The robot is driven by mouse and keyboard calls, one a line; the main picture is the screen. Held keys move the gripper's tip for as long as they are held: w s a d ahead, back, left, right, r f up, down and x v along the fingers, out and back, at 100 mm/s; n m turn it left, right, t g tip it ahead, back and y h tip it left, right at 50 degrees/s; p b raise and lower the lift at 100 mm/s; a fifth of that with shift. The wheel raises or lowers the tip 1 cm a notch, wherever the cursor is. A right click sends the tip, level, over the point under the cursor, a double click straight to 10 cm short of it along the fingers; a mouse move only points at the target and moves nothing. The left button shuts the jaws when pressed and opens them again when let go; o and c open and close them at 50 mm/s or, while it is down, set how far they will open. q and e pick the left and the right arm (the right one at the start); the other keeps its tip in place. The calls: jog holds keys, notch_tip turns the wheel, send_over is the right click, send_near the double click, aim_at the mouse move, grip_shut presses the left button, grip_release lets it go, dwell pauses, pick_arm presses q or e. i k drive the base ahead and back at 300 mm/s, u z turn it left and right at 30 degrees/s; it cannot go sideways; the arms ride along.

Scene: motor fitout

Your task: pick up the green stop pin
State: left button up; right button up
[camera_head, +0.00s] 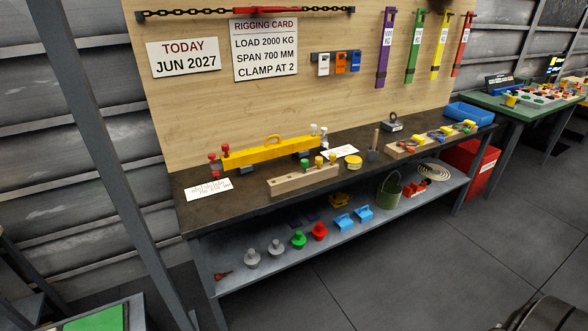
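A wooden block (290,182) lies on the dark workbench, in front of the yellow beam. Small pins with yellow and green heads stand upright in its right part. A small green-headed pin (306,169) stands beside a yellow-headed pin (318,162); they are too small to make out clearly. A green knob-topped piece (298,239) stands on the lower shelf, between grey and red ones of like shape. Neither of my grippers shows in the head view.
The yellow beam (270,152) on the bench has red-topped and white-topped pieces at its ends. A second wooden rack (405,147), a blue tray (470,114) and a yellow round tin (354,162) are farther right. A grey post (90,130) crosses the left. Floor in front is clear.

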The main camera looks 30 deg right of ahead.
aim_at(304, 163)
jog(key=u, duration=2.5)
jog(key=k, duration=1.25)
jog(key=z, duration=1.9)
jog(key=i, duration=0.45)
jog(key=u, duration=0.05)
